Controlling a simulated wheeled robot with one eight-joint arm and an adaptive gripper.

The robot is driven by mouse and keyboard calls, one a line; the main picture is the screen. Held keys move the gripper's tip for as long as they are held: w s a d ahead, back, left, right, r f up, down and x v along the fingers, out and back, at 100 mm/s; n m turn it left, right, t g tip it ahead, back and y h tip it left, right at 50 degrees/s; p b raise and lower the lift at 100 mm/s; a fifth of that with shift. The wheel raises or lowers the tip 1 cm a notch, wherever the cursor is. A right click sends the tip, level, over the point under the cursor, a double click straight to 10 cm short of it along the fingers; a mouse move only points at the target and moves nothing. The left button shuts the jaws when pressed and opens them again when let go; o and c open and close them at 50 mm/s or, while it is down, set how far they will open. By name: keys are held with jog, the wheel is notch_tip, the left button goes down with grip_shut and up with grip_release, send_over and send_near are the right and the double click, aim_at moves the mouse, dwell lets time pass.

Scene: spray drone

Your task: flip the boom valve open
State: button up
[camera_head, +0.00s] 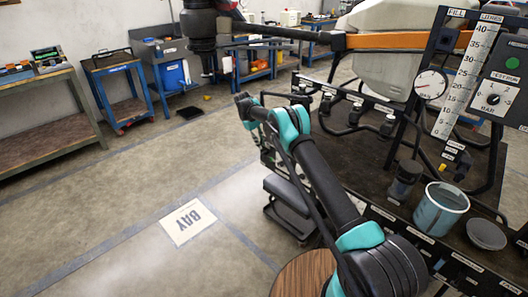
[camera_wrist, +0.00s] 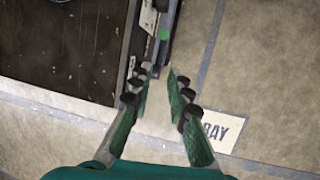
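I cannot pick out the boom valve for certain in either view. The drone's dark boom rail (camera_head: 345,92) carries several black nozzle fittings below the tank in the head view. My gripper (camera_wrist: 162,74) shows in the wrist view with its two green fingers apart and nothing between them. Beyond the fingertips is a narrow strip of fittings (camera_wrist: 150,22) along a dark platform's edge, with a small bright green patch (camera_wrist: 164,35). The fingertips look apart from it. In the head view my arm hides much of the gripper.
A gauge (camera_head: 431,84), a level scale and a selector panel (camera_head: 494,98) stand at the right. A grey bucket (camera_head: 440,209) and a dark round lid (camera_head: 486,234) sit on the platform. Workbenches line the back wall. The floor around the BAY sign (camera_head: 188,221) is clear.

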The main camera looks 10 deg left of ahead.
jog(key=shift+v, duration=1.3)
